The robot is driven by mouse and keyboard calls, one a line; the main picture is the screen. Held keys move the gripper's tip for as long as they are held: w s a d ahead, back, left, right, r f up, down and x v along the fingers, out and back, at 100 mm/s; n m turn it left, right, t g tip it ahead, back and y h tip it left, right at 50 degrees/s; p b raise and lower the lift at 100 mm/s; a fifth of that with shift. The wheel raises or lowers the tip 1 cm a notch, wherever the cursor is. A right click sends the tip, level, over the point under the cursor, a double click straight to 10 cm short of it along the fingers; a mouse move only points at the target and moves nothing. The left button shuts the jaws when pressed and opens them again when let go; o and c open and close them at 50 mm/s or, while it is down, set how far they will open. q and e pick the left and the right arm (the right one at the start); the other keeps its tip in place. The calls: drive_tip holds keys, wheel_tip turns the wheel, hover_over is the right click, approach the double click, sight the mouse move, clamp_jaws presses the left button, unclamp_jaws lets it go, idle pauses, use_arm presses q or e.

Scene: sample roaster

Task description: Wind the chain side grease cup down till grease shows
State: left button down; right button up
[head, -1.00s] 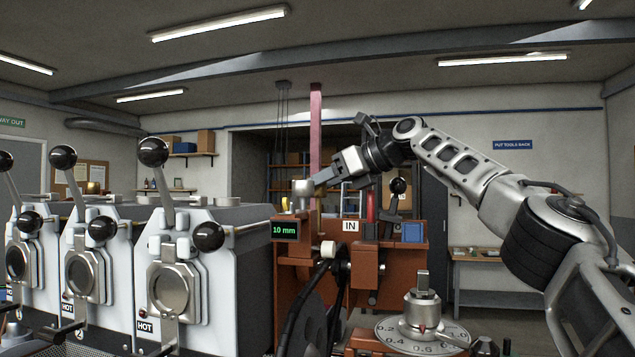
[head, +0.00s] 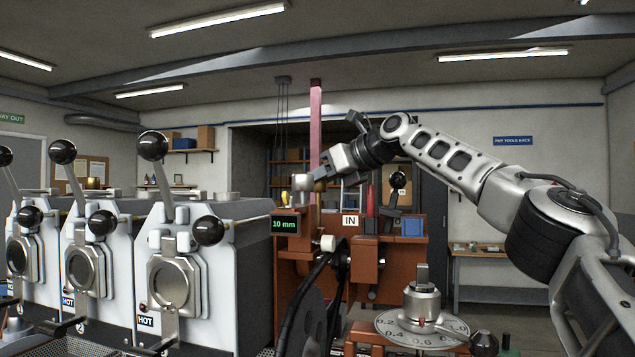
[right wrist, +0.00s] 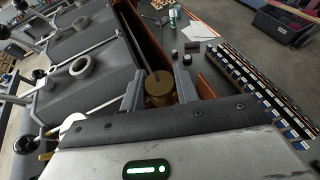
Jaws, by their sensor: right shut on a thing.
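The grease cup (right wrist: 159,84) is a round brass cap, seen from above in the right wrist view. It sits between the two grey fingers of my right gripper (right wrist: 159,92), which is shut on it. In the head view, my right gripper (head: 317,184) reaches in from the right, at the top of the brown machine housing (head: 290,255). The cup is mostly hidden by the fingers there. I cannot make out any grease at the cup. My left gripper is not in view.
A display (head: 285,226) reading 10 mm is on the housing's front. A black lever (head: 397,190) stands to the right of the gripper. Roaster units marked HOT (head: 180,265) fill the left. A numbered dial (head: 421,328) is in front, low right.

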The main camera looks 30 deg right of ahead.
drive_tip(key=shift+m+t+h+b, duration=0.3)
drive_tip(key=shift+m+h+b, duration=0.1)
drive_tip(key=shift+m+h, duration=0.35)
drive_tip(key=shift+h, duration=0.25)
drive_tip(key=o, duration=1)
drive_tip(key=shift+c, duration=0.2)
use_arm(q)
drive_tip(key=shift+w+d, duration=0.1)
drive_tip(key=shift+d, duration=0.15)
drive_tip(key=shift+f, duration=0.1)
use_arm(e)
drive_tip(key=shift+s+d+r+b, duration=0.2)
drive_tip(key=shift+s+b, duration=0.1)
drive_tip(key=shift+s, duration=0.2)
use_arm(q)
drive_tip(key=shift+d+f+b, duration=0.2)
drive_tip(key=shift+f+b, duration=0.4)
drive_tip(key=shift+b, duration=0.6)
use_arm(e)
drive_tip(key=v, duration=1.5)
drive_tip(key=shift+a+f, duration=0.1)
